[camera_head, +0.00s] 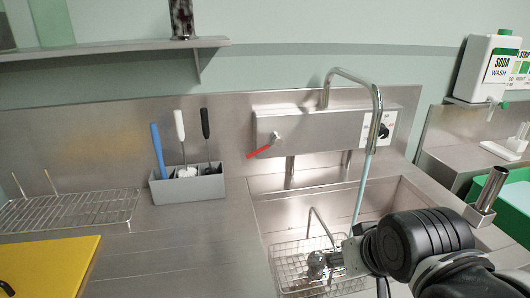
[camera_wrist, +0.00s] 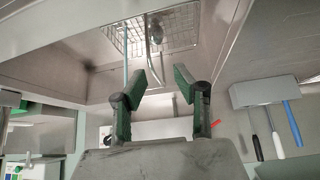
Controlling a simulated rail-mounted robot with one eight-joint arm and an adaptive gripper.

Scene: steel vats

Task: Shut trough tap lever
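The red tap lever (camera_head: 263,149) sticks out down and to the left from a knob on the steel tap panel (camera_head: 325,127) behind the trough. In the wrist view, which looks upside down, a small red piece of the lever (camera_wrist: 215,123) shows beside the right finger. The curved spout (camera_head: 377,105) stands over the trough (camera_head: 300,205), and a pale blue stream (camera_head: 360,190) runs down from it. My gripper (camera_wrist: 167,80) is open and empty, with its two green-padded fingers apart. In the head view it is over the trough, right of and below the lever, mostly hidden by my wrist.
A wire basket (camera_head: 290,254) with a round object sits in the trough. A grey holder (camera_head: 188,188) with several handled tools stands left. A wire rack (camera_head: 70,211) and yellow board (camera_head: 45,265) lie farther left. A soda wash container (camera_head: 487,68) stands upper right.

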